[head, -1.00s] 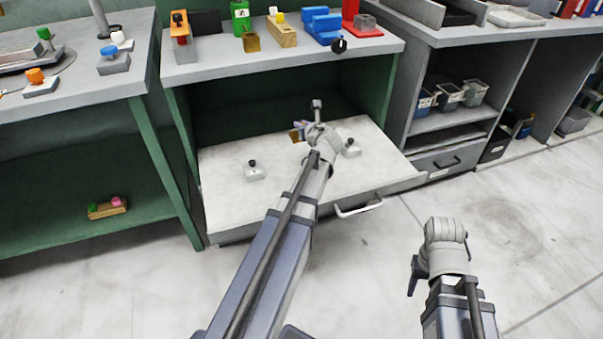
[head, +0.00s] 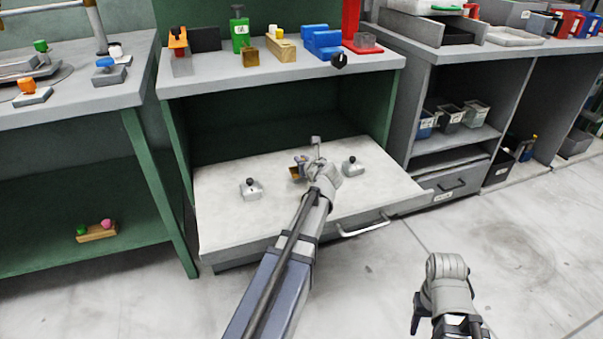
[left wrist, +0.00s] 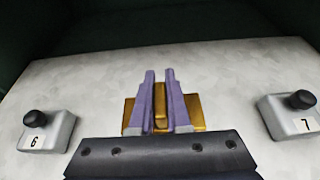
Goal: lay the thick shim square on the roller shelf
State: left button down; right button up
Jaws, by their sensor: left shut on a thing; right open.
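My left gripper (left wrist: 160,100) is shut on a gold-brown block, the shim (left wrist: 194,108), in the left wrist view. The shim lies crosswise between and beyond the fingers, low over the pale roller shelf (left wrist: 225,65); I cannot tell whether it touches the shelf. In the head view the shim (head: 295,174) is mostly hidden by my left gripper (head: 303,162). The roller shelf (head: 225,215) is pulled out below the bench top. My right gripper (head: 417,315) is open and empty over the floor at the lower right.
Grey blocks with black knobs stand on the shelf, one marked 6 (left wrist: 47,130) at left and one marked 7 (left wrist: 291,117) at right. The shelf has a front handle (head: 363,228). Blue, green and red items crowd the bench top (head: 225,80) above.

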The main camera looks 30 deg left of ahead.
pick_arm(q)
jog(key=shift+f+b, duration=1.6)
jog(key=shift+f, duration=0.2)
jog(key=shift+f, duration=0.25)
jog(key=c, duration=0.9)
grip_release()
jog(key=shift+r, duration=0.1)
jog(key=shift+r, duration=0.2)
jog(key=p+v, duration=0.4)
jog(key=v, duration=0.8)
jog(key=shift+p, duration=0.3)
jog(key=shift+w, duration=0.1)
